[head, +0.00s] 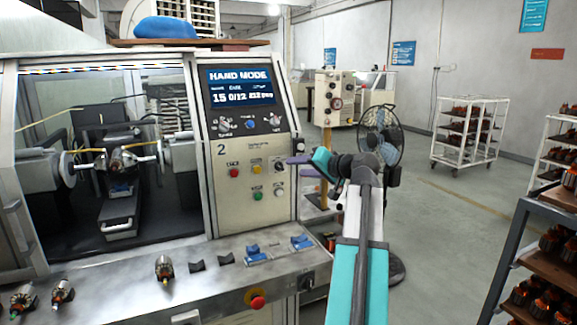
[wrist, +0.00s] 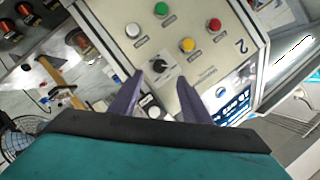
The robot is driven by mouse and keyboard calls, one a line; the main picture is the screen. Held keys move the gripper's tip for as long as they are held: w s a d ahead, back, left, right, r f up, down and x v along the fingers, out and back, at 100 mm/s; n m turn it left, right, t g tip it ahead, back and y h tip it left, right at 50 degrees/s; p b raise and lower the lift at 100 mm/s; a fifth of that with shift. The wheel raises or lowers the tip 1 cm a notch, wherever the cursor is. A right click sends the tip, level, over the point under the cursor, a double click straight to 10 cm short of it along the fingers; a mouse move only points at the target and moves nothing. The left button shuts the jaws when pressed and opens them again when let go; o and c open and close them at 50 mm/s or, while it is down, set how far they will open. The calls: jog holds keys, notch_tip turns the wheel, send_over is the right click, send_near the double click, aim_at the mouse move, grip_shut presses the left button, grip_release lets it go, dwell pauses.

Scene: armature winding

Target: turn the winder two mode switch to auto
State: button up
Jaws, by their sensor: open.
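The winder (head: 228,215) marked 2 stands at the left with an upright control panel. Its screen (head: 240,86) reads HAND MODE. The mode switch appears to be the small black rotary knob (head: 278,167) on a pale plate at the panel's right side; it also shows in the wrist view (wrist: 159,67). My gripper (head: 299,166) is at the panel's right edge with its purple fingers pointing at the knob. In the wrist view my gripper (wrist: 160,81) is open, a finger on either side of the knob's line. I cannot tell whether the fingers touch the panel.
Red (head: 234,172), yellow (head: 255,169), green (head: 257,195) and white (head: 279,191) buttons sit close to the knob. A red emergency button (head: 257,301) and several armatures are on the front ledge. A fan (head: 381,135) stands behind my arm. The floor at right is clear between racks.

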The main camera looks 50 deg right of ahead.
aim_at(280, 167)
jog(key=p+x, duration=0.1)
jog(key=x, duration=0.6)
jog(key=shift+w+p, duration=0.35)
jog(key=shift+f, duration=0.1)
